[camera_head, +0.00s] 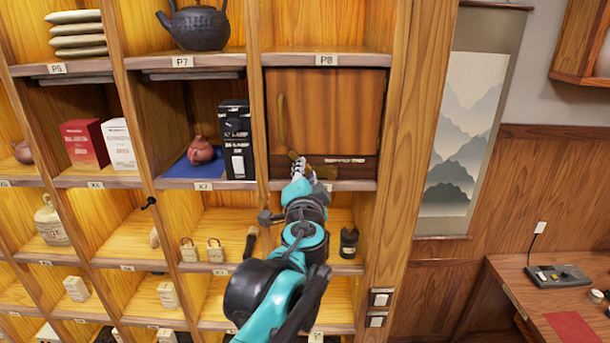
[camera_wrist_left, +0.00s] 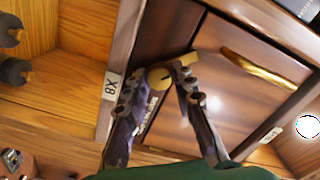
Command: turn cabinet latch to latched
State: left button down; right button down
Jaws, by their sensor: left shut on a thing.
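The cabinet door (camera_head: 340,105) is a brown wooden panel in the compartment under the P8 label and looks closed. A long handle (camera_head: 282,120) stands upright near its left side; it shows as a brass bar in the left wrist view (camera_wrist_left: 258,70). The brass latch (camera_wrist_left: 184,62) has a round hub and a short arm, low on the cabinet front. My left gripper (camera_head: 298,168) reaches up to it. In the left wrist view my left gripper (camera_wrist_left: 160,90) is shut on the latch, with its fingers partly covering it. My right gripper is not in view.
A black box (camera_head: 237,140) and a reddish teapot (camera_head: 202,150) on a blue cloth stand in the compartment left of the cabinet. A dark teapot (camera_head: 198,25) sits above. Shelf dividers border the cabinet. A hanging scroll (camera_head: 465,130) and a desk are to the right.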

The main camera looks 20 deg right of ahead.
pick_arm(q)
jog(key=m, duration=0.8)
jog(key=shift+f+m+b, duration=0.1)
jog(key=shift+m+b, duration=0.3)
dwell(0.4)
jog(key=c, duration=1.3)
grip_release()
jog(key=shift+o, duration=0.2)
jog(key=shift+s, duration=0.1)
jog(key=v, duration=1.2)
